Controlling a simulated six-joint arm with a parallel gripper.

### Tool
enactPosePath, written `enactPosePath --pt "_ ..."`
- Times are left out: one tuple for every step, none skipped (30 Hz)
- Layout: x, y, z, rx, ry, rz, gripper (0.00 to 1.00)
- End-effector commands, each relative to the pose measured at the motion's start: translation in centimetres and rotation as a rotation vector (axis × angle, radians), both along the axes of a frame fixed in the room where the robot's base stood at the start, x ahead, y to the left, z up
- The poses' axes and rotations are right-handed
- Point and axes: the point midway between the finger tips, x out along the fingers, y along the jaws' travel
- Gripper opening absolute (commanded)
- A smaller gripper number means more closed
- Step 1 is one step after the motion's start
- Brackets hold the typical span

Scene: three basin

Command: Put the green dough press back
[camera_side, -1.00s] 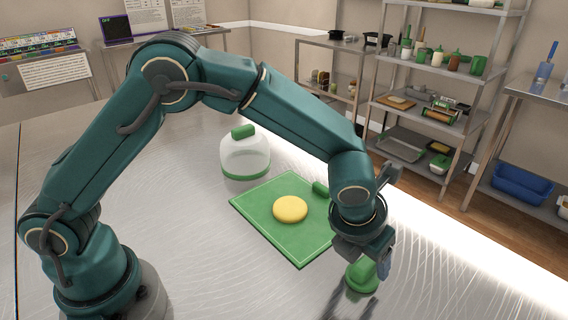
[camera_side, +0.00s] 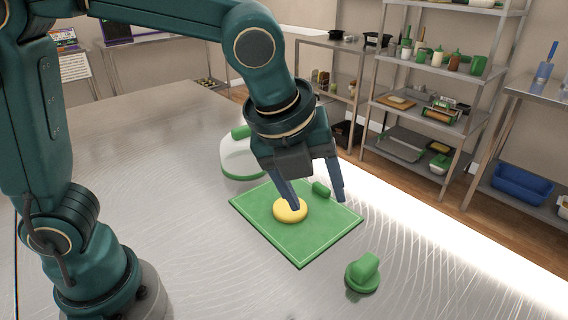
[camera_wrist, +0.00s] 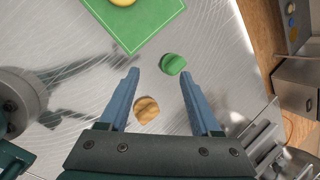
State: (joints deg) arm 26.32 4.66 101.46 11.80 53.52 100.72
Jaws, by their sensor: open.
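The green dough press (camera_side: 362,274), a round disc with a raised grip, stands on the bare metal table in front of the mat's right corner. It also shows in the wrist view (camera_wrist: 173,64), apart from the fingers. My gripper (camera_side: 318,203) is open and empty, raised over the green mat (camera_side: 300,247). Its blue fingers show spread in the wrist view (camera_wrist: 160,74). A yellow dough disc (camera_side: 289,213) lies on the mat, partly behind one finger. A small green piece (camera_side: 320,189) sits at the mat's far edge.
A white dome with green rim and handle (camera_side: 238,165) stands behind the mat, partly hidden by my gripper. Shelves (camera_side: 440,120) stand beyond the table's far edge. The table's front is mostly clear.

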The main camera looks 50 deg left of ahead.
Motion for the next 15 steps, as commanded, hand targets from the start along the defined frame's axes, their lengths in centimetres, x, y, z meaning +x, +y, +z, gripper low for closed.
enactPosePath --pt "-0.9 1.6 0.7 -0.076 -0.007 0.178 0.64" --pt "-1.4 2.4 0.9 -0.124 -0.008 0.285 0.64" --pt "-2.1 3.3 1.2 -0.186 -0.010 0.427 0.64" --pt "-2.7 4.0 1.3 -0.234 -0.011 0.533 0.64" --pt "-3.3 4.6 1.4 -0.281 -0.014 0.639 0.64" --pt "-4.1 5.4 1.5 -0.345 -0.017 0.779 0.64" --pt "-4.7 6.0 1.6 -0.394 -0.018 0.884 0.64" --pt "-5.4 6.5 1.5 -0.442 -0.020 0.990 0.64" --pt "-6.2 7.2 1.5 -0.508 -0.024 1.128 0.64" --pt "-6.8 7.6 1.4 -0.557 -0.027 1.232 0.64" --pt "-7.4 8.0 1.3 -0.605 -0.029 1.331 0.64" --pt "-8.1 8.5 1.1 -0.667 -0.031 1.457 0.64" --pt "-8.7 8.7 0.9 -0.712 -0.033 1.546 0.64" --pt "-9.1 9.0 0.7 -0.753 -0.036 1.629 0.64" --pt "-9.7 9.3 0.5 -0.806 -0.037 1.729 0.64"
